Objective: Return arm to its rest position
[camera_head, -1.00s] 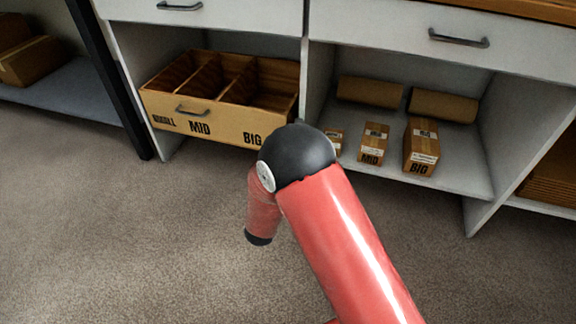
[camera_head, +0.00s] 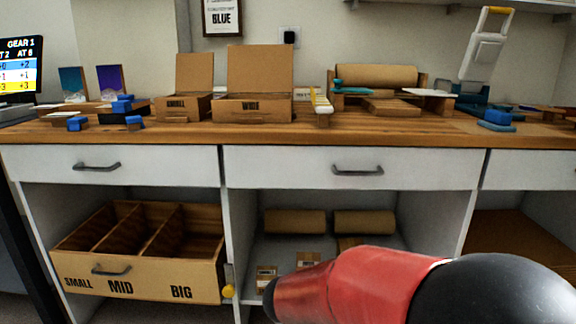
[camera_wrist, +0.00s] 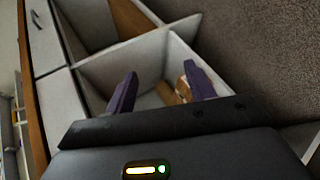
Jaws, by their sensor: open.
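My red arm with its black joint reaches in from the lower right of the head view, in front of the lower cabinet; the gripper itself does not show there. In the wrist view my gripper (camera_wrist: 160,88) has its two dark purple fingers apart with nothing between them. Past the fingers are a white cabinet compartment (camera_wrist: 145,55) and a brown box (camera_wrist: 184,88) in part hidden by the right finger.
A wooden counter (camera_head: 270,133) carries a SMALL box (camera_head: 184,106), a WIDE box (camera_head: 252,107) and blue tools. Below, a drawer marked SMALL, MID, BIG (camera_head: 140,284) stands open. Cardboard rolls (camera_head: 295,222) lie on the right shelf, with small boxes partly behind my arm.

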